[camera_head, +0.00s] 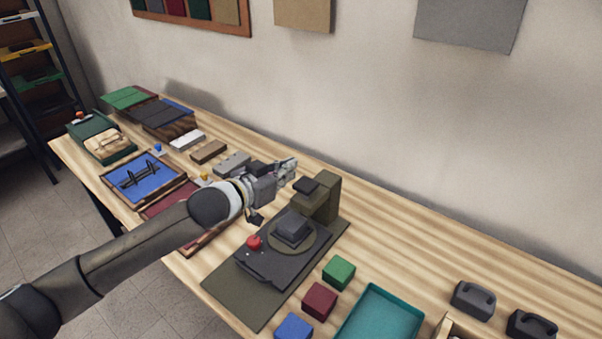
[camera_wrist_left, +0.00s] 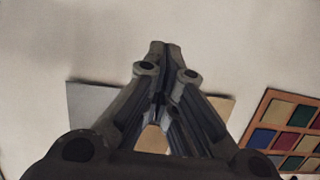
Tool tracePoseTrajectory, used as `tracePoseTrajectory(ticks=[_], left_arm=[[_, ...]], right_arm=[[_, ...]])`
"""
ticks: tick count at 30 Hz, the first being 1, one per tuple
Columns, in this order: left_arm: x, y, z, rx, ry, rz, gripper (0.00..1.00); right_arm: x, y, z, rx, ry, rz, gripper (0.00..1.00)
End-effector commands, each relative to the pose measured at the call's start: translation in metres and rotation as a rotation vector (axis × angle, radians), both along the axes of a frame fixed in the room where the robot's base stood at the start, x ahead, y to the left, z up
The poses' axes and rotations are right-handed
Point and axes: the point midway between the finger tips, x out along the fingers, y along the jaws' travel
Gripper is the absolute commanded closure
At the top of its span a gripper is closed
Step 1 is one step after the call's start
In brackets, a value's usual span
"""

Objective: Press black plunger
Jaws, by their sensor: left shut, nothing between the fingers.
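A press-like device stands on the table, with an olive base (camera_head: 232,297), a dark plate (camera_head: 268,266) and an olive column (camera_head: 325,198) at its back. My left gripper (camera_head: 290,167) is shut and empty, just left of and behind the column top, apart from the black block. In the left wrist view its fingers (camera_wrist_left: 158,62) meet and face the wall.
A red knob (camera_head: 254,242) sits on the device's front left. Green (camera_head: 339,271), dark red (camera_head: 319,300) and blue (camera_head: 294,328) cubes and a teal tray (camera_head: 382,318) lie to its right. Framed trays and covers fill the table's left.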

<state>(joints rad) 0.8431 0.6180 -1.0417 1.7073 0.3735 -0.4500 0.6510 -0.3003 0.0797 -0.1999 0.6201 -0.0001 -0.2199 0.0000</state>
Motion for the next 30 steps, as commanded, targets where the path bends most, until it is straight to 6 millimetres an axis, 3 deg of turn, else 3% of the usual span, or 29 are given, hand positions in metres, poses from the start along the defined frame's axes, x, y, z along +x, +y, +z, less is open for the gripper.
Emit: tracePoseTrajectory(ticks=[12, 16, 21, 30], left_arm=[[0.046, -0.034, -0.012, 0.001, 0.001, 0.0, 1.0], [0.044, -0.033, -0.035, 0.002, 0.005, 0.0, 1.0], [0.044, -0.033, -0.05, 0.0, 0.002, -0.001, 1.0], [0.044, -0.033, -0.054, 0.001, -0.001, 0.0, 1.0]], right_arm=[[0.001, 0.0, 0.018, 0.0, -0.001, 0.0, 0.6], [0.001, 0.0, 0.025, 0.0, -0.001, 0.0, 0.6], [0.001, 0.0, 0.028, 0.0, -0.001, 0.0, 0.6], [0.001, 0.0, 0.028, 0.0, -0.001, 0.0, 0.6]])
